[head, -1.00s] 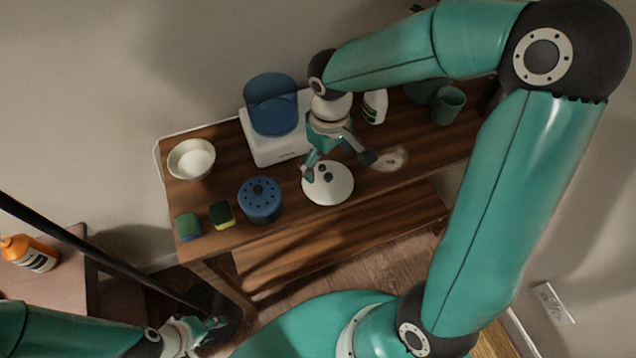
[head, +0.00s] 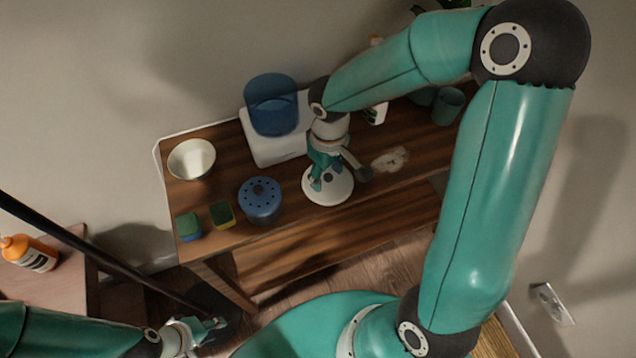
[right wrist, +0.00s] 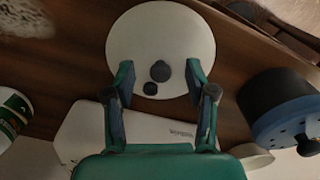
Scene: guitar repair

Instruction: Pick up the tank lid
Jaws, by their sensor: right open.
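The tank lid (head: 335,193) is a round white disc with dark knobs, lying flat near the front edge of the wooden table. It also fills the top middle of the right wrist view (right wrist: 160,32). My right gripper (head: 340,178) is open over the lid and partly hides it. In the right wrist view the fingers of my right gripper (right wrist: 160,78) stand apart, one on each side of the two dark knobs. Nothing is between them in a grip. My left gripper (head: 207,325) is low at the left, away from the table, and its jaws are too small to read.
A white device with a blue tank (head: 272,106) stands behind the lid. A blue perforated canister (head: 261,199), sponges (head: 222,213) and a white bowl (head: 191,159) are to its left. A green cup (head: 447,106) is at the back right.

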